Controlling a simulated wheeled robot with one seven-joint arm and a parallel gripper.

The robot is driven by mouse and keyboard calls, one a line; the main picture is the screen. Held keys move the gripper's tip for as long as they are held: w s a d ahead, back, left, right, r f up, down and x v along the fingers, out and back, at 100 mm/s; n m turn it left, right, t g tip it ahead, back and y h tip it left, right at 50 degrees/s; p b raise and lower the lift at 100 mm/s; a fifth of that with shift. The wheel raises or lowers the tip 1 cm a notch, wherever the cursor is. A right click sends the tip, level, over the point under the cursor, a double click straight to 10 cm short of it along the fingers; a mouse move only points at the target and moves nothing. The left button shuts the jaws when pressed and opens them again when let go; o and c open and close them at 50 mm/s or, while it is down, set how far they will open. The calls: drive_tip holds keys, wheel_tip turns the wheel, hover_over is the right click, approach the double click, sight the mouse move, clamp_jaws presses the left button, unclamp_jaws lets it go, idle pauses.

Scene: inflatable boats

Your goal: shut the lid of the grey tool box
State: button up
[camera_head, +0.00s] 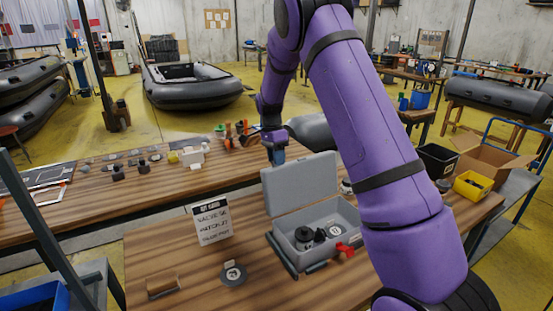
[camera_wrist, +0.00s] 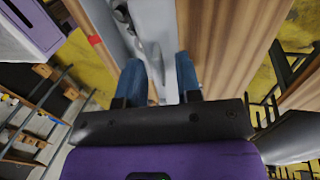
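The grey tool box (camera_head: 288,248) stands on the near wooden table in the head view. Its lid (camera_head: 302,184) is raised, standing roughly upright at the back of the box. Black parts and a pale disc lie inside. A red piece (camera_head: 345,249) is at the front right edge. My gripper (camera_head: 275,156) is at the lid's upper left corner, with its blue fingers pointing down and partly hidden by the lid. In the wrist view my gripper (camera_wrist: 160,68) has its fingers apart, with a grey surface showing between and beyond them. Contact with the lid cannot be told.
A printed sign (camera_head: 212,223), a small brown block (camera_head: 162,285) and a round disc piece (camera_head: 233,274) stand left of the box. A black bin (camera_head: 437,160), a cardboard box (camera_head: 490,160) and a yellow bin (camera_head: 472,185) are at the right. Another table (camera_head: 60,222) lies behind.

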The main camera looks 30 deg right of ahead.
clamp_jaws()
drive_tip(key=shift+s, duration=0.15)
